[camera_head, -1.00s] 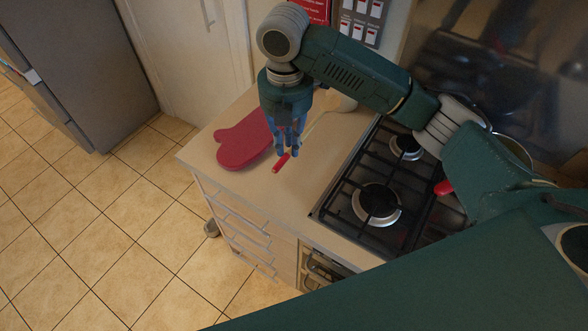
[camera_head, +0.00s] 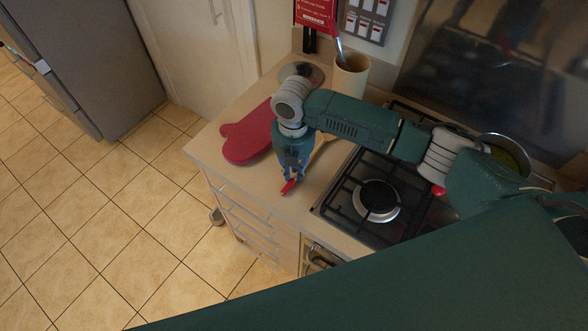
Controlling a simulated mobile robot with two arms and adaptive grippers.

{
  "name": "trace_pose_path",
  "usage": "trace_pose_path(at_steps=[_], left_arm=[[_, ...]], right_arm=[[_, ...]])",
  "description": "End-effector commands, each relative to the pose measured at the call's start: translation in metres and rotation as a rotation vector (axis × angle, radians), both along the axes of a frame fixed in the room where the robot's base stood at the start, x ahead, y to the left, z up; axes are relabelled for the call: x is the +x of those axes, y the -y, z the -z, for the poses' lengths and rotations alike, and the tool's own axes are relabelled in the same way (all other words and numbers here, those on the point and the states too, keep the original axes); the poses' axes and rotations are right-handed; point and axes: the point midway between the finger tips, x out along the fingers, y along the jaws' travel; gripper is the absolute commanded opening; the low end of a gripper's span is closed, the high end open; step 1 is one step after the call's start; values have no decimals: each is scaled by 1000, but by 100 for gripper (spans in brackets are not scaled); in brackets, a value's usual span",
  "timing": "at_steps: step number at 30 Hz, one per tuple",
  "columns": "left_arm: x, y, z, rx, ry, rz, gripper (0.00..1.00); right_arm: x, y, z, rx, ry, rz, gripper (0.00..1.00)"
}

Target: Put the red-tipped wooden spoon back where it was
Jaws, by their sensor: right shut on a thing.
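The red-tipped wooden spoon (camera_head: 288,187) shows mainly as a red end just below my right gripper's fingers. A pale wooden part (camera_head: 319,150) appears behind the gripper, to its right, and the middle is hidden. My right gripper (camera_head: 290,178) is shut on the spoon near its red end, over the counter (camera_head: 262,182) left of the stove. I cannot tell whether the spoon touches the counter. A cream utensil holder (camera_head: 350,77) stands at the back with a utensil (camera_head: 339,48) in it. My left gripper is not in view.
A red oven mitt (camera_head: 246,140) lies on the counter left of the gripper. A gas stove (camera_head: 350,190) is at the right, with a pot (camera_head: 508,150) at its back right and a red handle end (camera_head: 438,190). The counter's front left strip is clear.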

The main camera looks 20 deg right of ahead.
Motion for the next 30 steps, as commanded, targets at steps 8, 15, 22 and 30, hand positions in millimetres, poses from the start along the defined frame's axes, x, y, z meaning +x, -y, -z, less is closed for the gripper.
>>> trace_pose_path(at_steps=[8, 15, 22, 30], left_arm=[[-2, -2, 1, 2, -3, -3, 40], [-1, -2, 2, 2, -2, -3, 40], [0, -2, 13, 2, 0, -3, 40], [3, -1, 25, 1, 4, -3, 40]], right_arm=[[-1, 0, 1, -2, -4, 0, 36], [-1, 0, -3, 0, -2, -1, 36], [1, 0, -40, 1, 3, -1, 36], [0, -1, -95, 1, 0, -2, 36]])
